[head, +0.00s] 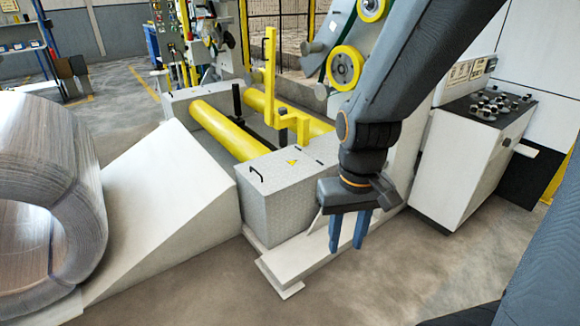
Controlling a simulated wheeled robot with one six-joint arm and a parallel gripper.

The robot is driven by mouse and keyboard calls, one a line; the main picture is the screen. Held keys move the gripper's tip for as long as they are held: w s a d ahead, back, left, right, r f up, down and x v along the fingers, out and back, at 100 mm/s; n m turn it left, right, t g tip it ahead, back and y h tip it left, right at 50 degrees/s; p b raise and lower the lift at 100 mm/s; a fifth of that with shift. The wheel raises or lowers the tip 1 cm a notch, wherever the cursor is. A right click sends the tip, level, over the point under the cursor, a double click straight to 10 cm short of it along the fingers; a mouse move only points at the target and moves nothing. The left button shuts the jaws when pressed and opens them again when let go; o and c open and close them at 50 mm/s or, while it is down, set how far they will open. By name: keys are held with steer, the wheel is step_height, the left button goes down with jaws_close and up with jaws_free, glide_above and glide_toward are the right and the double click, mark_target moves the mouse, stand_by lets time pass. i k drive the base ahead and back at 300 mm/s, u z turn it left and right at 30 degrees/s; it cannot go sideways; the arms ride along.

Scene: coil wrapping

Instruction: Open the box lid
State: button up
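The grey metal box (270,208) stands at the near end of the yellow rollers. Its lid (285,168) is patterned plate, lies flat and looks shut.
Yellow rollers (228,130) and a yellow upright arm (270,75) rise behind the box. A control console (465,160) is at the right. The floor in front is clear.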

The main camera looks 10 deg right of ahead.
mark_target(271, 173)
steer(key=u, duration=0.15)
steer(key=i, duration=1.2)
steer(key=u, duration=0.1)
